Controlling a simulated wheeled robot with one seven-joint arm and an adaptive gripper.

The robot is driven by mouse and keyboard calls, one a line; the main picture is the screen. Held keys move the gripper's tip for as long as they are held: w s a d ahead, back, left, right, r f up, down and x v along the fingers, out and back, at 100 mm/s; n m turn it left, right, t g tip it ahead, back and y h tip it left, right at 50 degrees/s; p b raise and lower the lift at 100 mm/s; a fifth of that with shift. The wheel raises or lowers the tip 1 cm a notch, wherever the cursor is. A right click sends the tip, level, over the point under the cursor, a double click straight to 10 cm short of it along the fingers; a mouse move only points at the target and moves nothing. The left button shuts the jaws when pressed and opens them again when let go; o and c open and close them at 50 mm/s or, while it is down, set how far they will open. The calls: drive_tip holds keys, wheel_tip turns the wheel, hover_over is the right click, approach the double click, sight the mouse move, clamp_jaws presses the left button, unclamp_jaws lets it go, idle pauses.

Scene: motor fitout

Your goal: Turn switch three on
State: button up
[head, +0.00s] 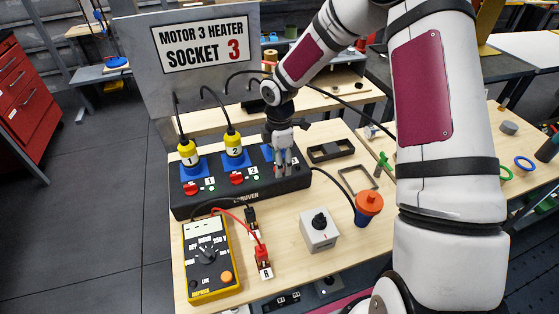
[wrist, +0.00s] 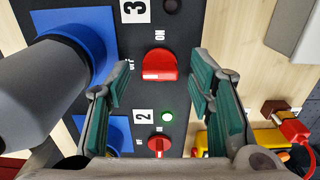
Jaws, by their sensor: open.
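The black power box (head: 240,193) carries three numbered outlets with red rotary switches. In the wrist view, switch three (wrist: 159,65) is a red knob by the label 3, with ON above it and OFF to its left. The lamp (wrist: 172,5) by label 3 is dark. My gripper (wrist: 160,88) is open over the box, one finger on each side of switch three, with visible gaps and nothing held. In the head view, my gripper (head: 283,160) reaches down at the box's right end and hides most of that switch.
Switch two (wrist: 158,146) has a lit green lamp. A grey cylinder (wrist: 45,90) stands close to my left finger over a blue plate (wrist: 75,30). Yellow plugs (head: 188,150) fill outlets one and two. A multimeter (head: 210,258) and grey switch box (head: 319,230) lie in front.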

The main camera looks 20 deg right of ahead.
clamp_jaws()
drive_tip(key=shift+m, duration=0.3)
drive_tip(key=m, duration=0.3)
drive_tip(key=shift+m, duration=0.3)
drive_tip(key=m+b, duration=0.1)
drive_tip(key=m, duration=0.3)
drive_tip(key=shift+m, duration=0.3)
drive_tip(key=m, duration=0.4)
drive_tip(key=shift+b, duration=0.35)
drive_tip(key=shift+m, duration=2.5)
